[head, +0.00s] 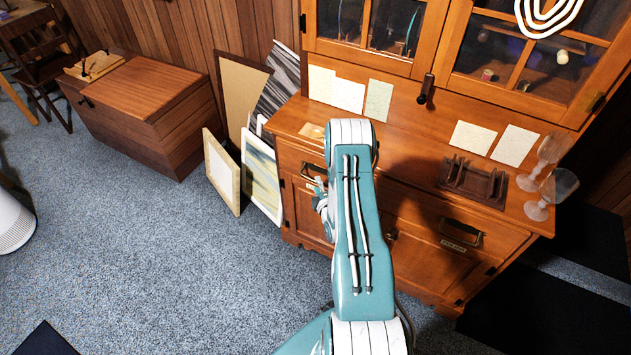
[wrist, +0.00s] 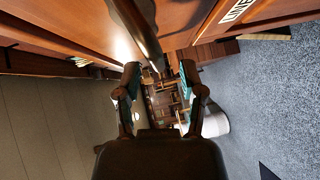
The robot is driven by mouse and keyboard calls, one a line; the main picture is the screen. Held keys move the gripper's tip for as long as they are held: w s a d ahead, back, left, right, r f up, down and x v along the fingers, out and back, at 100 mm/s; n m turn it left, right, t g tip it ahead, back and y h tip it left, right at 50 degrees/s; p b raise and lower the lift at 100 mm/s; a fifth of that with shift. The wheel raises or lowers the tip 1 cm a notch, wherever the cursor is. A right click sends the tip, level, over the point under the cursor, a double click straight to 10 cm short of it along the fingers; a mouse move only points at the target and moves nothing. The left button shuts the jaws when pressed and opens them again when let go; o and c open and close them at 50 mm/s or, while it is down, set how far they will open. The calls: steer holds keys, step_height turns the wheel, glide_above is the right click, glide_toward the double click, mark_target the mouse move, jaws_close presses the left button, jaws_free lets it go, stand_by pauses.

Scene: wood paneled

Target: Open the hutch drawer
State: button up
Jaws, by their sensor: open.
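The wooden hutch (head: 420,190) stands against the wall, with two drawers below its counter. The left drawer has a dark pull handle (head: 312,170), partly hidden by my arm. The right drawer has a dark handle (head: 461,235) with a small label under it; both drawers look closed. My gripper (head: 322,200) is in front of the left drawer, close to its handle and partly hidden by my arm. In the wrist view my gripper (wrist: 160,72) is open, and a dark handle bar (wrist: 148,40) runs into the space between its fingertips. I cannot tell whether they touch.
Two wine glasses (head: 548,190), a dark wooden rack (head: 473,183) and several papers sit on or above the counter. Framed pictures (head: 222,172) lean left of the hutch. A wooden chest (head: 140,105) stands further left. The carpet (head: 150,250) in front is mostly clear.

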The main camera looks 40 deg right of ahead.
steer(key=shift+x, duration=1.35)
jaws_close()
steer(key=shift+s, duration=0.1)
